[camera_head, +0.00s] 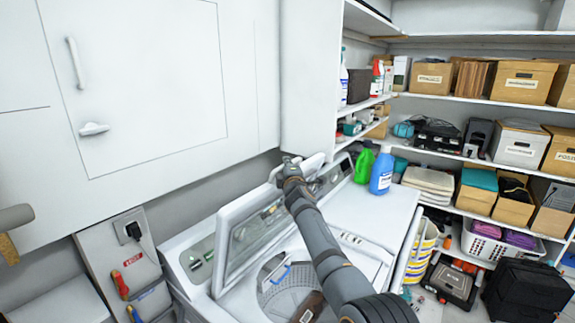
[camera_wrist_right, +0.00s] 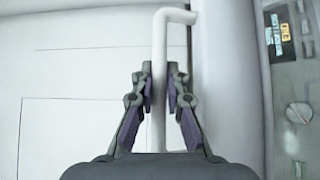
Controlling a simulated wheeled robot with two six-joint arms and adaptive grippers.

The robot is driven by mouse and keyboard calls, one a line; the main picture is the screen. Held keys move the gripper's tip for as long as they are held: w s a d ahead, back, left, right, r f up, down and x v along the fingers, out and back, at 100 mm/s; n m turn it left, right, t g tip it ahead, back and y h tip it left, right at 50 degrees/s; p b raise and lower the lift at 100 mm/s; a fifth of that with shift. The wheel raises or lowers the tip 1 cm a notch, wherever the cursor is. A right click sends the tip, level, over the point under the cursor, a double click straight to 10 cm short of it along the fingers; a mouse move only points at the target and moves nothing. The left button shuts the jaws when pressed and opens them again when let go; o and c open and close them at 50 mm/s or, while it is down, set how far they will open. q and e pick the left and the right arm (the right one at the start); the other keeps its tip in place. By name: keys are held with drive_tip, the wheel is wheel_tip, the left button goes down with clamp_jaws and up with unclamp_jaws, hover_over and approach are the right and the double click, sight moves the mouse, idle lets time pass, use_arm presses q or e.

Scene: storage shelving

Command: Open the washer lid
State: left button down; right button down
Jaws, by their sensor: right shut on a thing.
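The white washer (camera_head: 375,258) stands below and ahead of me. Its lid (camera_head: 222,258) is raised steeply, with the open tub (camera_head: 290,285) showing under it. My right arm reaches across the washer to the lid's upper right corner. My right gripper (camera_head: 291,164) is there, shut on the lid's white bar handle. In the right wrist view the handle (camera_wrist_right: 159,70) runs between the two fingers (camera_wrist_right: 160,85). The arm hides part of the tub and the washer's top. My left gripper is not in view.
A white cabinet (camera_head: 150,90) hangs above on the left. Shelves with boxes (camera_head: 522,80) fill the right. A striped basket (camera_head: 420,250) stands right of the washer.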

drive_tip(key=shift+f, duration=0.1)
drive_tip(key=c, duration=1.6)
unclamp_jaws()
drive_tip(key=shift+c, duration=0.2)
wheel_tip(320, 180, up, 10)
drive_tip(key=shift+w, duration=0.1)
